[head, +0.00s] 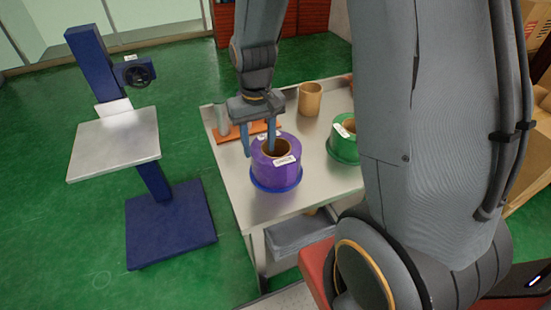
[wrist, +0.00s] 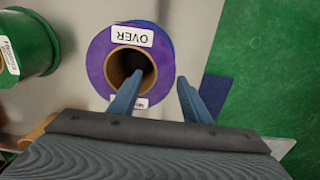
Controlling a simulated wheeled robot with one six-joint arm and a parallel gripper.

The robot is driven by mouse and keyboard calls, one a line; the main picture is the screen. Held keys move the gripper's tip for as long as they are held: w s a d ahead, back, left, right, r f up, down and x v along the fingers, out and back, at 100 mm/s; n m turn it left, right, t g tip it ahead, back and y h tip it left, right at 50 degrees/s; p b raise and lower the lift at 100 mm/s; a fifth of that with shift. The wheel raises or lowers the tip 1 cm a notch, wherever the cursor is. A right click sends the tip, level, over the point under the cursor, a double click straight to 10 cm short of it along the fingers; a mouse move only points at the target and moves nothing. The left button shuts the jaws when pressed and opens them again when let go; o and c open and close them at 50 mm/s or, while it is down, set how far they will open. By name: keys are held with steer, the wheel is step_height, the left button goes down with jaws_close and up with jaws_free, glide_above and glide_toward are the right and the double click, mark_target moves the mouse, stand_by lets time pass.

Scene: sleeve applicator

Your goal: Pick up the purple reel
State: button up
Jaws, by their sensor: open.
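The purple reel (head: 272,165) stands upright on a blue base on the metal table, with white labels and a hollow brown core. In the wrist view the reel (wrist: 98,65) shows from above, with a label reading OVER. My gripper (head: 259,148) is open at the reel's far left side, pointing down. In the wrist view my gripper's two blue fingers (wrist: 158,92) are apart, one over the reel's wall beside the core opening and one outside its rim. I cannot tell whether either finger touches the reel. Nothing is held.
A green reel (head: 343,147) stands to the right on the metal table (head: 235,189), partly behind my arm. A brown cardboard tube (head: 310,98) and an orange-brown flat piece (head: 228,136) are farther back. A blue stand with a pale platform (head: 115,142) is at the left.

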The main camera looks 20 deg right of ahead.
mark_target(258, 152)
steer(key=shift+s+a+f+p, duration=0.15)
steer(key=shift+f+p, duration=0.25)
steer(key=shift+f, duration=0.9)
steer(key=shift+s+a+f+p, duration=0.1)
steer(key=shift+f+p, duration=0.25)
steer(key=shift+f, duration=0.95)
jaws_close()
steer(key=shift+w+r, duration=0.1)
